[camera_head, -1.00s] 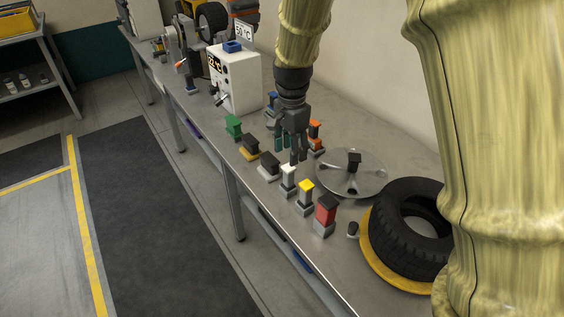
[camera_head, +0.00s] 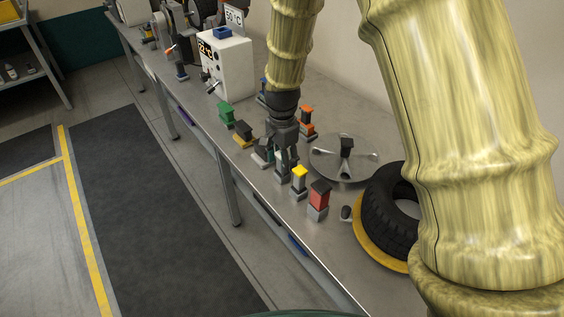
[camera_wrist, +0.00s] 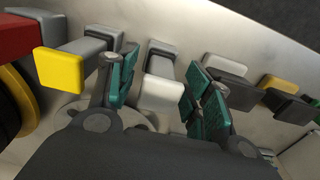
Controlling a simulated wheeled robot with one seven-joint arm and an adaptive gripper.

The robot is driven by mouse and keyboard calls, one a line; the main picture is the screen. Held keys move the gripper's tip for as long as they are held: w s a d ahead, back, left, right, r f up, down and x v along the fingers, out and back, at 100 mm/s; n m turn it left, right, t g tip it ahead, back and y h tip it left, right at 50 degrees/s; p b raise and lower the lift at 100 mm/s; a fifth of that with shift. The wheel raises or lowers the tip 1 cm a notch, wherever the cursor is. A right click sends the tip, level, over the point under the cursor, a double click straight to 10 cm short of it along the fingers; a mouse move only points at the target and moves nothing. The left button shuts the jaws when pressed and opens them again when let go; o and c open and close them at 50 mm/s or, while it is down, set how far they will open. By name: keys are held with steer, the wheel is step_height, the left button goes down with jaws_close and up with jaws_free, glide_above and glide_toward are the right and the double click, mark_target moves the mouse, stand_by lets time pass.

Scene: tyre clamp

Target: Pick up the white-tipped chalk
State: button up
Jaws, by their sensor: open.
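The white-tipped chalk (camera_wrist: 162,92), with a white cap on a grey body, shows in the wrist view between the two teal finger pads of my gripper (camera_head: 285,160). The pads are spread, with a visible gap on each side of the white cap. In the head view my gripper points down over the chalk's place in the row, and the white tip is hidden behind the fingers. My gripper is open and holds nothing.
Close by stand a yellow-tipped piece (camera_head: 299,174) and a red one (camera_head: 319,193). Black-tipped (camera_head: 244,129), green (camera_head: 226,111) and orange (camera_head: 307,113) pieces stand further back. A metal disc (camera_head: 330,165) and a tyre (camera_head: 385,215) lie to the right.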

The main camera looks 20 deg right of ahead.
steer(key=shift+f, duration=0.8)
jaws_close()
steer(key=shift+r, duration=0.1)
steer(key=shift+r, duration=0.5)
steer(key=shift+s+a+r+b, duration=0.2)
steer(key=shift+s+r+b, duration=0.1)
steer(key=shift+r, duration=0.3)
steer(key=shift+s+a+r+b, duration=0.2)
steer(key=shift+r+b, duration=0.05)
steer(key=shift+r, duration=0.35)
steer(key=s+a+r+b, duration=0.1)
steer(key=s+a+b, duration=0.1)
steer(key=s+a, duration=0.7)
steer(key=shift+s+a+r, duration=0.2)
steer(key=shift+s+r, duration=0.05)
steer(key=shift+s, duration=0.9)
